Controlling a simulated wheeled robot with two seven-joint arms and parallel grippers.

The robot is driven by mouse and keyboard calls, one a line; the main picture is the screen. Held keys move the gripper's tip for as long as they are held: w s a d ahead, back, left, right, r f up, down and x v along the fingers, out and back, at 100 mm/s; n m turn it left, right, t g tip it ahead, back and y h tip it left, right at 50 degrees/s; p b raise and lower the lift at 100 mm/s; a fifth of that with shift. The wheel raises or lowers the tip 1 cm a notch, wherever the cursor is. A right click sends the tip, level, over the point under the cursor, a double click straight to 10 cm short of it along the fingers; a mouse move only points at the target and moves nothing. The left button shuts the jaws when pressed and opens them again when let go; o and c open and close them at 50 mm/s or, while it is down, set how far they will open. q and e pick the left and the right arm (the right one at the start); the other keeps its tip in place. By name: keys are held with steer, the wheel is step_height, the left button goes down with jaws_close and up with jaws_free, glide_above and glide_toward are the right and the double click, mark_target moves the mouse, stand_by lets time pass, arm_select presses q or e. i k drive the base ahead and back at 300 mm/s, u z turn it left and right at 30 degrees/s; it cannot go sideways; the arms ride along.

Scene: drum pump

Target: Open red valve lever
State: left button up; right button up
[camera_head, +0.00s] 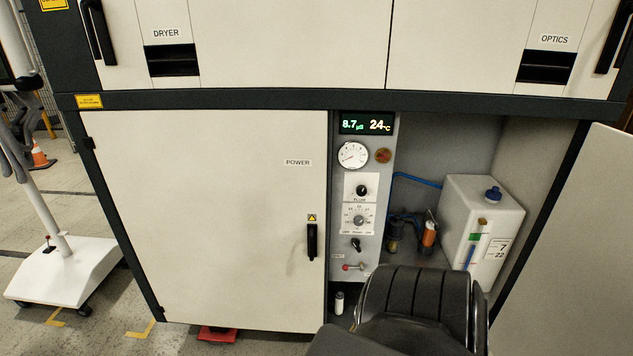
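The red valve lever (346,267) is a small red-tipped handle low on the grey control panel (370,140), left of the open bay. It points to the left and lies about level, with a metal part at its right end. It is too small to make out in detail. Neither of my grippers shows in the head view, and nothing touches the lever.
Above the lever are a black switch (356,244), dials, a round gauge (352,155) and a lit display (367,123). The bay holds a white canister (479,225) and an orange-and-black fitting (429,235). The POWER door (210,220) is shut; the right door (575,250) stands open.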

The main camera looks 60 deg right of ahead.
mark_target(346, 267)
steer(key=z, duration=0.6)
steer(key=i, duration=0.85)
steer(key=z, duration=0.95)
